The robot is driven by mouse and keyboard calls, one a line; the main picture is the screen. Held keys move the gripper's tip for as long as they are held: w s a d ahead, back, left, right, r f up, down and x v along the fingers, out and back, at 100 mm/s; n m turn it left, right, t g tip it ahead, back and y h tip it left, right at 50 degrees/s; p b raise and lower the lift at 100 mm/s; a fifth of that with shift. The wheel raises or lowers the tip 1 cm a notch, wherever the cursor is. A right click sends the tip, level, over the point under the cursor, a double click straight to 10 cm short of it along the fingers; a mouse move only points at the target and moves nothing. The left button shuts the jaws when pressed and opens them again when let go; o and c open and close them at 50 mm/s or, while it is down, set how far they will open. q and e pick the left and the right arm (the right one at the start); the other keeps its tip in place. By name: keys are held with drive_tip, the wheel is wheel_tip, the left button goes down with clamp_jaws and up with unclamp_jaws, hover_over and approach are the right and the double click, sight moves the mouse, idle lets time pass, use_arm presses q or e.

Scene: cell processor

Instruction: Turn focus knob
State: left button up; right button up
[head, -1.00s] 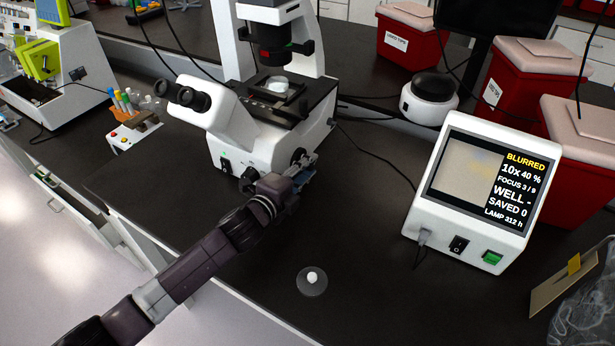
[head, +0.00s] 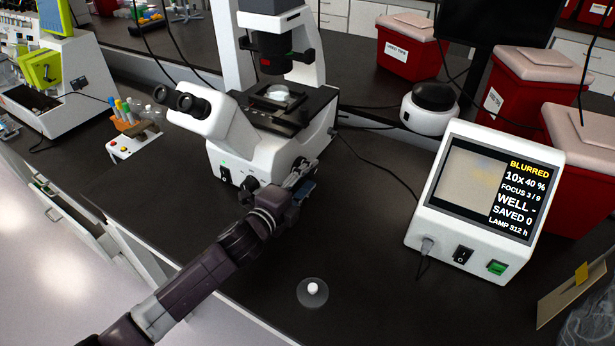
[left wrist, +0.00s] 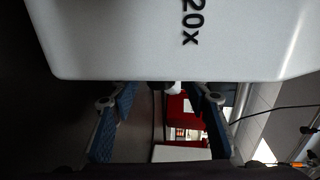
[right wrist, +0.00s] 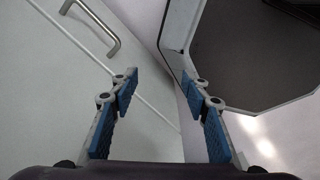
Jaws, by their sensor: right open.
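The white microscope (head: 235,140) stands on the dark bench, with a dark round knob (head: 299,164) low on its right side. My left gripper (head: 303,176) is right beside this knob; its fingers partly cover that area, and I cannot tell whether they touch it. In the left wrist view the left fingers (left wrist: 160,100) are apart, below the white microscope body (left wrist: 150,40) marked "20x". A small white piece shows between them at the body's edge. The monitor (head: 480,195) reads "BLURRED", "10x 40 %", "FOCUS 3 / 9". My right gripper (right wrist: 165,90) is open and empty.
A clear disc with a white knob (head: 312,289) lies on the bench front. A tube rack (head: 132,135) stands left of the microscope, a black-topped white device (head: 430,105) behind right. Red bins (head: 515,90) stand at the right.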

use_arm(q)
drive_tip(key=v, duration=1.2)
drive_tip(key=shift+d, duration=0.1)
drive_tip(key=w+b, duration=0.2)
drive_tip(key=w+d+b, duration=0.1)
drive_tip(key=shift+w+d+f, duration=0.1)
drive_tip(key=shift+w+f, duration=0.2)
drive_tip(key=shift+w, duration=0.1)
drive_tip(key=shift+p+x, duration=0.6)
drive_tip(key=shift+x, duration=3.2)
